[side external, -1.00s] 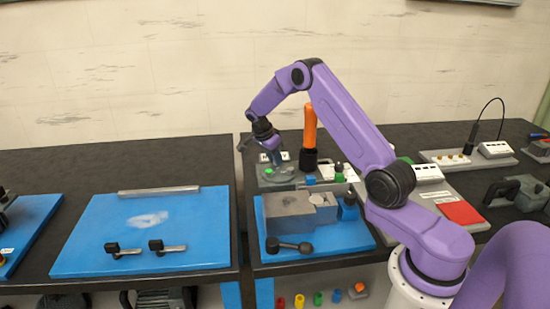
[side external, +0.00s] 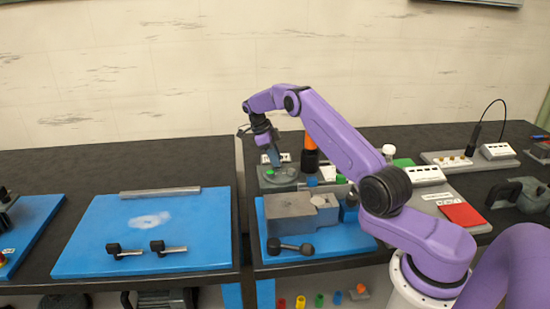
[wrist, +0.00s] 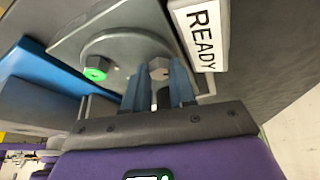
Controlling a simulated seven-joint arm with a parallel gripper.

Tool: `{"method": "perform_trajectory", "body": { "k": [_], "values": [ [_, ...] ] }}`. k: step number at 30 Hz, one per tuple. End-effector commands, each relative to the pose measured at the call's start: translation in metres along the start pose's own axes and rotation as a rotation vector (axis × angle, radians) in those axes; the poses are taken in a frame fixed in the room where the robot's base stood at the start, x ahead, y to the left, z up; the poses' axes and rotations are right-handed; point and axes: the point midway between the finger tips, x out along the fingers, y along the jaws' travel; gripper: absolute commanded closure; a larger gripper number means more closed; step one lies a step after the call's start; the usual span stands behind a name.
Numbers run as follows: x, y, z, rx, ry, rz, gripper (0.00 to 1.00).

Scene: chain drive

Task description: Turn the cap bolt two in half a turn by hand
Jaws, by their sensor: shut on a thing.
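In the wrist view, a grey hex-headed cap bolt (wrist: 159,68) stands between the two blue-grey fingertips of my gripper (wrist: 160,84). The fingers are shut on its head. No number is readable on it. In the side external view, my gripper (side external: 277,161) points down at the grey fixture (side external: 266,182) at the back of the right-hand table. The green spot (side external: 269,173) shows beside the fingers; the held bolt is hidden there.
A white READY plate (wrist: 202,34) lies close to the right of the fingers. A black and orange upright handle (side external: 310,158) stands just right of my gripper. A grey block (side external: 292,212) on a blue mat (side external: 340,240) is in front.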

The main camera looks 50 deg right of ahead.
Motion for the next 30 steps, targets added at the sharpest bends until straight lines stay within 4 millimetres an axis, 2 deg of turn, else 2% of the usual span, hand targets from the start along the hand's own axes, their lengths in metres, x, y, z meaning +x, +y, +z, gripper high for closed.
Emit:
{"method": "perform_trajectory", "body": {
  "k": [9, 24, 25, 27, 30],
  "values": [
    [-0.0037, -0.0013, 0.0000, 0.082, -0.001, 0.028, 1.00],
    [-0.0046, -0.0020, -0.0010, 0.096, 0.000, 0.034, 1.00],
    [-0.0046, -0.0020, -0.0010, 0.096, 0.000, 0.033, 0.71],
    [-0.0041, -0.0019, -0.0009, 0.095, 0.000, 0.034, 0.49],
    [-0.0031, -0.0017, -0.0007, 0.095, 0.000, 0.035, 0.49]
  ]
}}
